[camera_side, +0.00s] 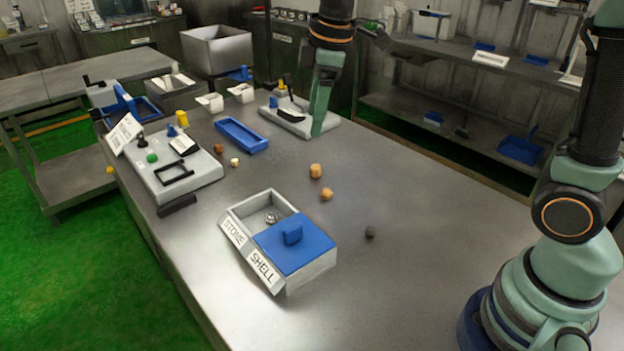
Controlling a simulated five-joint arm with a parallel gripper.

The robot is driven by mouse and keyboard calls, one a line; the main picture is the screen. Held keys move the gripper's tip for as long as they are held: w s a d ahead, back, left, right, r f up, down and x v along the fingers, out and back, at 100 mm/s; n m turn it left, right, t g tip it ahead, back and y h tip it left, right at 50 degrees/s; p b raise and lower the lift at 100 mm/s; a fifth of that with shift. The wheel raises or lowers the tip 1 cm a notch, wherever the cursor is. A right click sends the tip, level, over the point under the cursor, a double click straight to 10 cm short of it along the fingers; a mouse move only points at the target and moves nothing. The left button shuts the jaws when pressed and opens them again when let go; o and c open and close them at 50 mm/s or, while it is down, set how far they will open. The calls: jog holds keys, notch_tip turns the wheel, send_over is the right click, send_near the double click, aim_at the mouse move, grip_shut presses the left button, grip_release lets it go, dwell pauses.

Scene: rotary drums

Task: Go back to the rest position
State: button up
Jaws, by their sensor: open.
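My gripper (345,92) hangs at the top centre, above the far part of the steel bench (430,215). Its jaws are spread wide, a teal finger pointing down and a dark jaw swung out to the right. I see nothing between them. The teal fingertip overlaps the right side of a pale plate (332,127) with a black lever; I cannot tell whether they touch.
A two-part box (318,268) marked STONE and SHELL has a blue lid (300,250) over its SHELL side and a small lump (271,218) in the other. Several loose lumps, a blue tray (241,135) and a control panel (203,172) lie around it.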

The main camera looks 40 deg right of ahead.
jog(key=s+d+f+m+t, duration=0.1)
jog(key=s+d+m+t, duration=0.2)
jog(key=s+d+m, duration=0.3)
jog(key=s+m, duration=0.4)
jog(key=s, duration=0.3)
jog(key=shift+d+m, duration=0.15)
jog(key=shift+m, duration=0.15)
